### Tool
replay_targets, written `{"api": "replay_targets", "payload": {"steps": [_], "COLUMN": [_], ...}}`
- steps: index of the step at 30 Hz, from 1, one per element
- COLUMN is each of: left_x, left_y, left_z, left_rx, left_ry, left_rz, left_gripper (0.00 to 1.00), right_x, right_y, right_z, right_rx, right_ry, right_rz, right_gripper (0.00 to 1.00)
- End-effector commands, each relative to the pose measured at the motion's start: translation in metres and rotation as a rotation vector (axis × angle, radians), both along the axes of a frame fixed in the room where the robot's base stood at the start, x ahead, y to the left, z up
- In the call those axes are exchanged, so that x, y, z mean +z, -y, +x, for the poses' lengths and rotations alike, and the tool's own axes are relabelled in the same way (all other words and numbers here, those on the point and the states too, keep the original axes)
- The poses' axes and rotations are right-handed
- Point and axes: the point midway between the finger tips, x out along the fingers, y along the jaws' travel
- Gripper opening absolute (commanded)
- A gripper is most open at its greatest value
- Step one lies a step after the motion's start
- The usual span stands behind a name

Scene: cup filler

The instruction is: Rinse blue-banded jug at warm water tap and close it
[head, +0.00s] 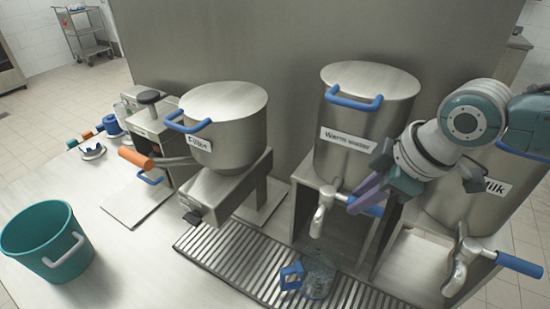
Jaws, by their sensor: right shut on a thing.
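The warm water urn (368,110) stands in the middle with its label readable. Its metal tap (322,212) has a blue handle (374,210) pointing right. My right gripper (362,196) comes in from the right with its purple fingers shut on this handle. The clear jug (318,274), with a blue handle (291,275), stands on the drip grate (225,262) below the tap. I cannot tell whether water runs or is in the jug. My left gripper is not in view.
The milk urn (455,210) stands right, partly behind my arm, its blue-handled tap (463,265) near the front.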

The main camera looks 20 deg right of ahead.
Motion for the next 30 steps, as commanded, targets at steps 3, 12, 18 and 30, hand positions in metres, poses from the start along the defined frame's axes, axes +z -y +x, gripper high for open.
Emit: {"api": "replay_targets", "payload": {"steps": [3, 12, 18, 30], "left_x": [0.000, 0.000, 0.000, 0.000], "left_y": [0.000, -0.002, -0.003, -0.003], "left_z": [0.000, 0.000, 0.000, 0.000], "left_rx": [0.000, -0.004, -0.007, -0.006], "left_ry": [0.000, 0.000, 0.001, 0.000], "left_rz": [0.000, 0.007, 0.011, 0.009], "left_gripper": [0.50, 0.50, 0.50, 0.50], "right_x": [0.000, 0.000, 0.000, 0.040], "right_y": [0.005, 0.004, 0.003, 0.010], "right_z": [0.001, 0.001, 0.001, -0.017], "right_rx": [-0.004, -0.005, -0.004, -0.003], "right_ry": [0.005, 0.003, 0.002, 0.005], "right_rz": [-0.012, -0.008, -0.007, -0.010], "right_gripper": [0.31, 0.61, 0.61, 0.61]}}
